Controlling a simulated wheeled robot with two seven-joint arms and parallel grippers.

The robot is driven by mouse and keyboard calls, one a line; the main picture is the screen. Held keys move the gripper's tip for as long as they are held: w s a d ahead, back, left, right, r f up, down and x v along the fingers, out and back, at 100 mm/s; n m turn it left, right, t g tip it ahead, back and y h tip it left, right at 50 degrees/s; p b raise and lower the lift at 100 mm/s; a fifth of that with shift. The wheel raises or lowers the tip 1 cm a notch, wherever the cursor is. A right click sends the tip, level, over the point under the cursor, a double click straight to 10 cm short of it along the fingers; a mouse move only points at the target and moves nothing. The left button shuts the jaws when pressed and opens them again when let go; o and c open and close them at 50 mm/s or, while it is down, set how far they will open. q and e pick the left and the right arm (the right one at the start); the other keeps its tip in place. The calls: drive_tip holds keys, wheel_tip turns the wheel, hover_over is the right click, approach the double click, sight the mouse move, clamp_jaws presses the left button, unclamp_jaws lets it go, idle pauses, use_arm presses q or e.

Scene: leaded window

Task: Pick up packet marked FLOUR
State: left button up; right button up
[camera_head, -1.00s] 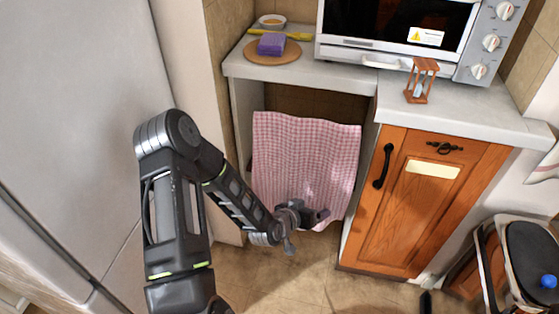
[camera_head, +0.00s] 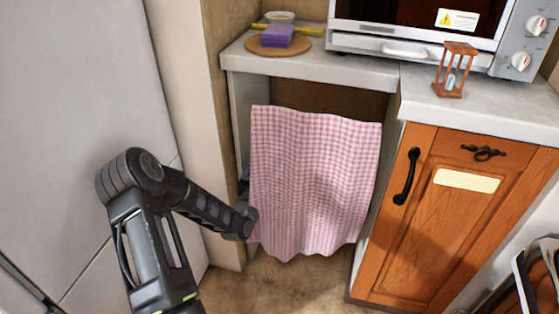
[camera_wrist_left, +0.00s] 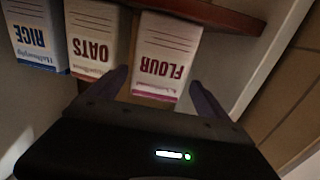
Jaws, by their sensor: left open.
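The FLOUR packet (camera_wrist_left: 166,42) is white with dark red letters and appears upside down in the left wrist view. It is the rightmost of three packets in a row. My left gripper (camera_wrist_left: 157,84) is open, with one finger at each side of the FLOUR packet's lower end in the picture. I cannot tell whether the fingers touch it. In the head view my left arm reaches behind a pink checked cloth (camera_head: 312,180), and the gripper is hidden there. The packets are hidden in that view too. My right gripper is not in view.
The OATS packet (camera_wrist_left: 97,35) is close beside the FLOUR packet, and the RICE packet (camera_wrist_left: 35,35) is farther left. A wooden board (camera_wrist_left: 225,14) runs along the packets' upper ends in the picture. A pale side wall (camera_wrist_left: 240,55) is on the right.

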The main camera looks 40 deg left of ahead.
sight(276, 162)
use_arm(q)
drive_tip(key=shift+w+a, duration=0.1)
drive_tip(key=shift+w, duration=0.4)
drive_tip(key=shift+w, duration=0.1)
drive_tip(key=b+x, duration=0.1)
drive_tip(key=x, duration=0.3)
drive_tip(key=shift+f+b, duration=0.15)
drive_tip(key=shift+b, duration=0.2)
drive_tip(key=shift+w+a, duration=0.2)
drive_tip(key=shift+w, duration=0.3)
drive_tip(key=shift+c, duration=0.3)
drive_tip(key=shift+r, duration=0.2)
drive_tip(key=c, duration=1.6)
